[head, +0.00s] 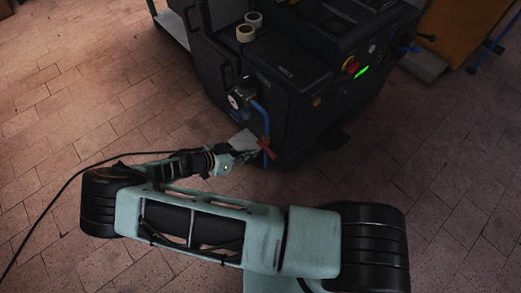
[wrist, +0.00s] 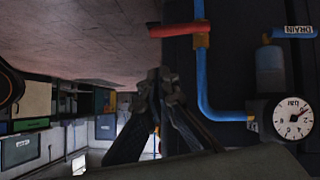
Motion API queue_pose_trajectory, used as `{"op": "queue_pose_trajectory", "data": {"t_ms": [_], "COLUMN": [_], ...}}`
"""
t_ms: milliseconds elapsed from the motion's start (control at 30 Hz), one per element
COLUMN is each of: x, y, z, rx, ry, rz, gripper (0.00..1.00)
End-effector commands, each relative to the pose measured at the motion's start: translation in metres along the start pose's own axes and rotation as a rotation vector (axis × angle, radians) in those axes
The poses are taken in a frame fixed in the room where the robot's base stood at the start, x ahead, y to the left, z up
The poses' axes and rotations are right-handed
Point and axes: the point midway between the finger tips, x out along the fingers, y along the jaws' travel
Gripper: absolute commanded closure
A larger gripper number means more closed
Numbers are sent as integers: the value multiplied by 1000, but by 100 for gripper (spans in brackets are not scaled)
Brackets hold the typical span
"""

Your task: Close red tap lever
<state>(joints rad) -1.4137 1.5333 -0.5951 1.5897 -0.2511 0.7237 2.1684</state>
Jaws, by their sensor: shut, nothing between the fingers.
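The red tap lever (head: 267,149) sits on a thin blue pipe (head: 264,115) at the front corner of the dark machine. In the wrist view the lever (wrist: 178,30) lies crosswise to the blue pipe (wrist: 203,80). My gripper (head: 257,149) is just left of the lever in the head view. In the wrist view my gripper's fingertips (wrist: 165,76) are together and empty, below the lever in the picture with a visible gap. I cannot tell the depth between them.
A round gauge (wrist: 293,118) is beside the pipe, near a blue fitting labelled DRAIN (wrist: 298,32). The dark machine (head: 285,90) carries tape rolls (head: 245,33) and a red button (head: 350,64). Open brick floor (head: 120,110) lies to the left.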

Motion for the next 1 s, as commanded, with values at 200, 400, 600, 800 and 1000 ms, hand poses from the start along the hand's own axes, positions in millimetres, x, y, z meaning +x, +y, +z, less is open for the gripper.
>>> {"op": "queue_pose_trajectory", "data": {"t_ms": [200, 400, 600, 800, 1000], "x": [-21, -22, -22, -22, -33], "y": [2, 2, 2, 2, 1], "z": [0, 1, 1, 0, -14], "rx": [0, 0, 0, 0, 10], "ry": [0, 0, 0, 0, -45], "rz": [1, 1, 1, 1, 13], "gripper": [100, 100, 100, 100, 100]}}
